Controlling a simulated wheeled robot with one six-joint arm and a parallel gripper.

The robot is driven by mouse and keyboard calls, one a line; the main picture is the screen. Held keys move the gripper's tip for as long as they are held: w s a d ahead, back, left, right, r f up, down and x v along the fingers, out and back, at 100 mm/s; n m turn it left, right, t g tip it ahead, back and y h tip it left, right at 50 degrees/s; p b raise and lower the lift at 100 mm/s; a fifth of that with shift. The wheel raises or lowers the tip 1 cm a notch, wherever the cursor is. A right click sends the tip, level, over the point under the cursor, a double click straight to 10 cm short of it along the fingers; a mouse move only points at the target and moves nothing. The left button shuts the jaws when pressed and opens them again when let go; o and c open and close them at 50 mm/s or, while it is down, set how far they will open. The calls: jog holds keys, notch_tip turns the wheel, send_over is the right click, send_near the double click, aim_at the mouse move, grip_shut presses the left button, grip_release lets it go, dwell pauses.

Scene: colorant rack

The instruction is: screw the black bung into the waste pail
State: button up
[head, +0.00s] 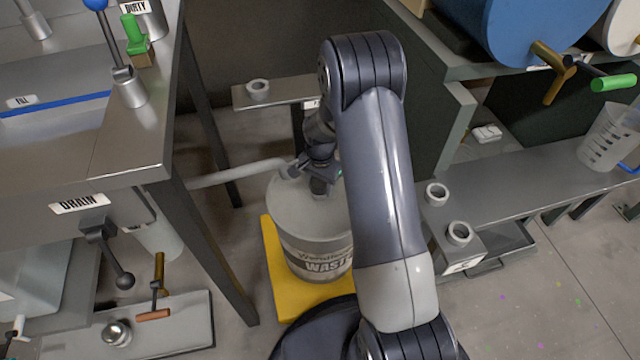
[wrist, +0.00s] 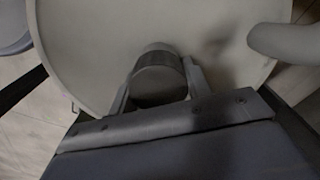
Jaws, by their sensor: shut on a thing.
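The waste pail (head: 300,235) is a grey drum with a "WASTE" label, standing on a yellow base on the floor. Its pale round lid (wrist: 90,50) fills much of the wrist view. My gripper (head: 322,186) is over the lid and points down at it. In the wrist view my gripper (wrist: 160,88) is shut on the black bung (wrist: 160,84), a short dark cylinder between the two fingers. The bung is at the lid, but the opening under it is hidden, and I cannot tell how deep it sits. My arm hides the pail's right side in the head view.
A grey pipe (head: 240,173) runs from the left to the pail's top; it also shows in the wrist view (wrist: 288,42). A steel bench (head: 130,140) with a "DRAIN" label stands left. A low block with two grey rings (head: 459,233) stands right of my arm.

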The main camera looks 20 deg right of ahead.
jog(key=o, duration=0.9)
jog(key=shift+o, duration=0.2)
jog(key=n, duration=0.6)
jog(key=shift+a+n, duration=0.15)
jog(key=shift+n, duration=0.15)
jog(key=n, duration=0.3)
jog(key=shift+w+a, duration=0.1)
jog(key=n, duration=0.4)
jog(key=shift+c, duration=0.4)
